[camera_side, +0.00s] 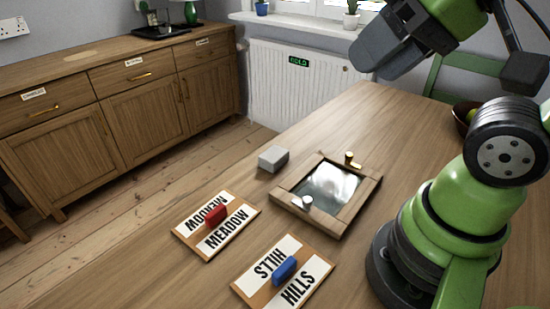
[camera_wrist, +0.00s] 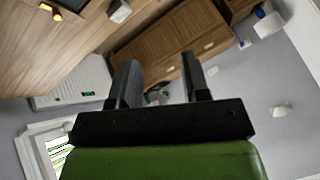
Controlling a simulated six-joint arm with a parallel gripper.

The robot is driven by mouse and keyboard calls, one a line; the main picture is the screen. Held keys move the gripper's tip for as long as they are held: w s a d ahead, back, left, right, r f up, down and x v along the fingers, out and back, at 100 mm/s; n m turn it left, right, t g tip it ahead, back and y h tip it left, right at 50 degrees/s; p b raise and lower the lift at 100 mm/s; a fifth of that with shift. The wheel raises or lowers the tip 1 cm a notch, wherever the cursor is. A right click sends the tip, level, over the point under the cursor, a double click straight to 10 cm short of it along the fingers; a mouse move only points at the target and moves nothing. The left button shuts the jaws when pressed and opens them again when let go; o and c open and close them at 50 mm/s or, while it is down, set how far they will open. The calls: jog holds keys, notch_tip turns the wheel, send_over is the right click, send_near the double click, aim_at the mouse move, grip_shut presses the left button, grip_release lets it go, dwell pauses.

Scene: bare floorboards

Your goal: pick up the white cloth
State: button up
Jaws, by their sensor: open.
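A small pale grey-white block-like thing (camera_side: 273,158) lies on the wooden table, left of the framed glass panel; it may be the folded white cloth, but I cannot tell. It also shows at the top of the wrist view (camera_wrist: 120,11). No other cloth shows. My gripper (camera_side: 376,55) is high above the far side of the table, well apart from the block. In the wrist view my gripper (camera_wrist: 162,72) has its two dark fingers spread with nothing between them.
The framed glass panel (camera_side: 361,213) carries a gold knob (camera_side: 348,158) and a silver knob (camera_side: 307,202). In front lie a MEADOW board (camera_side: 190,230) with a red handle and a HILLS board (camera_side: 317,269) with a blue handle. A dark bowl (camera_side: 461,117) stands at the right.

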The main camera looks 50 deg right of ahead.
jog(key=o, duration=1.1)
jog(key=shift+w, duration=0.1)
